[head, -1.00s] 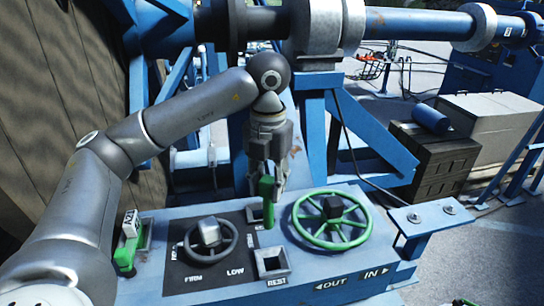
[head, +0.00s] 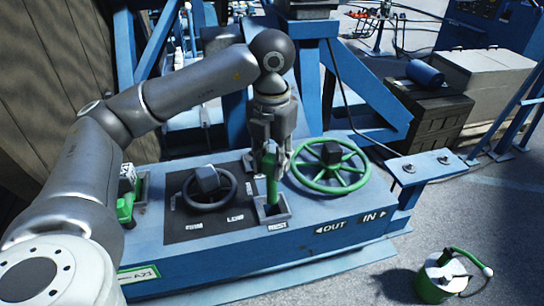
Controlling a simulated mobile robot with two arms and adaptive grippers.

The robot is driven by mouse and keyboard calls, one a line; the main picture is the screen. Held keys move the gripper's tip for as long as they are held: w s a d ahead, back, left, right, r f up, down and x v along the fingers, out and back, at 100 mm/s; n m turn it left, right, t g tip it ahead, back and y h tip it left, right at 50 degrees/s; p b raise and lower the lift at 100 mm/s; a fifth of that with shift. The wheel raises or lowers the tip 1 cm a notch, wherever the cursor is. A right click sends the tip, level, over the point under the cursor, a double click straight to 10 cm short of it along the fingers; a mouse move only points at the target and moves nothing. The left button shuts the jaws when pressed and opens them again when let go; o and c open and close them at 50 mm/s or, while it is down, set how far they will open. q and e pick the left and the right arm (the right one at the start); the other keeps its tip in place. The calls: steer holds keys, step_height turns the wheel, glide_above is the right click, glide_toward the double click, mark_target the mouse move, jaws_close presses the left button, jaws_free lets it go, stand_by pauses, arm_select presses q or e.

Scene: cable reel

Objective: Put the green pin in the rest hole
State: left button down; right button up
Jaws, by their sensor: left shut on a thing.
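The green pin (head: 272,184) stands upright in my left gripper (head: 277,162), whose fingers are shut around its upper part. The rest hole (head: 287,207) is the square grey-rimmed socket above the REST label on the blue console. The pin's lower end shows within the outline of this socket. I cannot tell how deep it sits. The other socket, farther back on the panel, is mostly hidden behind my gripper. My right gripper is not in view.
The green handwheel (head: 331,186) is close to the right of the gripper. A dark knob wheel (head: 209,187) and a green lever (head: 125,207) are to the left. A green can (head: 440,275) stands on the ground at lower right.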

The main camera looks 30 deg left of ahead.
mark_target(272, 195)
arm_select(q)
steer(key=shift+f+b, duration=0.35)
steer(key=shift+f, duration=0.4)
steer(key=shift+f+b, duration=0.55)
steer(key=shift+f, duration=0.3)
steer(key=shift+f+b, duration=0.5)
steer(key=shift+f, duration=0.35)
steer(key=shift+f+b, duration=0.7)
steer(key=shift+f, duration=0.45)
steer(key=shift+f+b, duration=1.5)
steer(key=shift+f, duration=0.1)
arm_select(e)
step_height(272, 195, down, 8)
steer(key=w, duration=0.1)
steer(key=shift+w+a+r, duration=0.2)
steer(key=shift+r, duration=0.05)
arm_select(q)
steer(key=shift+f, duration=0.1)
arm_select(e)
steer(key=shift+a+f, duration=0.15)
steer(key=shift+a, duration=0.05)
